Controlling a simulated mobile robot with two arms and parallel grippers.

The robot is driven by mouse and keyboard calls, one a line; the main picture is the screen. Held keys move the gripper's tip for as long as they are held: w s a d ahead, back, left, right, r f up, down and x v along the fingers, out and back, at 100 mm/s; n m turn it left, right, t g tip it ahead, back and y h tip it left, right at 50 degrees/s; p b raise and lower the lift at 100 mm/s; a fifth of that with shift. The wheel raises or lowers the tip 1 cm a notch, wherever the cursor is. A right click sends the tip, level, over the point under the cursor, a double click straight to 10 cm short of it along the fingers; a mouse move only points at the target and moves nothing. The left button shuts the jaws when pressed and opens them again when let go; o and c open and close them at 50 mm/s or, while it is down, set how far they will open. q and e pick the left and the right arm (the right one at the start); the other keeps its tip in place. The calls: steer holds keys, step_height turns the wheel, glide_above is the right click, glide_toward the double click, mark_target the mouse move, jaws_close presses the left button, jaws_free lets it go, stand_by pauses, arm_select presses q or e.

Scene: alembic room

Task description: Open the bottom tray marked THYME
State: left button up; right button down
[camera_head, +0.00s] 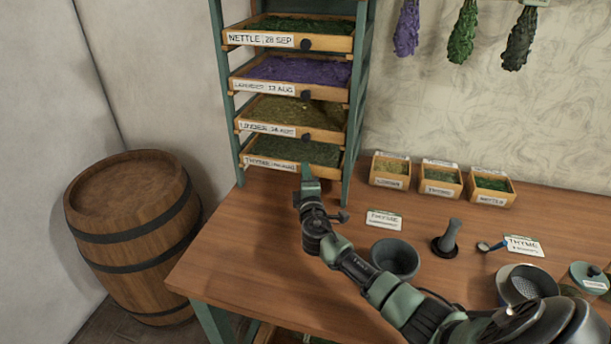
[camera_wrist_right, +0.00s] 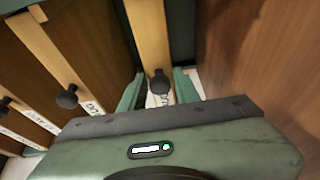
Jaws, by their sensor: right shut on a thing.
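The bottom tray marked THYME (camera_head: 268,163) is the lowest in the green rack and holds dried green herb. Its wooden front with a white label faces me, and it also shows in the right wrist view (camera_wrist_right: 150,35). My right gripper (camera_head: 306,172) is at the middle of that front and hides its knob in the head view. In the right wrist view, the dark round knob (camera_wrist_right: 159,82) sits between the fingers of my right gripper (camera_wrist_right: 160,90), which is shut on it. I cannot tell how far out the tray stands. My left gripper is not in view.
The LINDEN tray (camera_head: 290,128), with its own knob, is just above, then lavender and NETTLE trays. A barrel (camera_head: 130,230) stands left. Table in front of the rack is clear except my arm.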

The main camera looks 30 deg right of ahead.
steer(key=shift+s+a, duration=0.1)
stand_by(0.3)
steer(key=s+a, duration=1.2)
steer(key=a, duration=0.2)
steer(key=shift+s+a, duration=0.35)
steer(key=shift+a, duration=0.05)
steer(key=c, duration=1.2)
jaws_free()
steer(key=shift+c, duration=0.2)
steer(key=b+v, duration=0.2)
steer(key=v, duration=0.6)
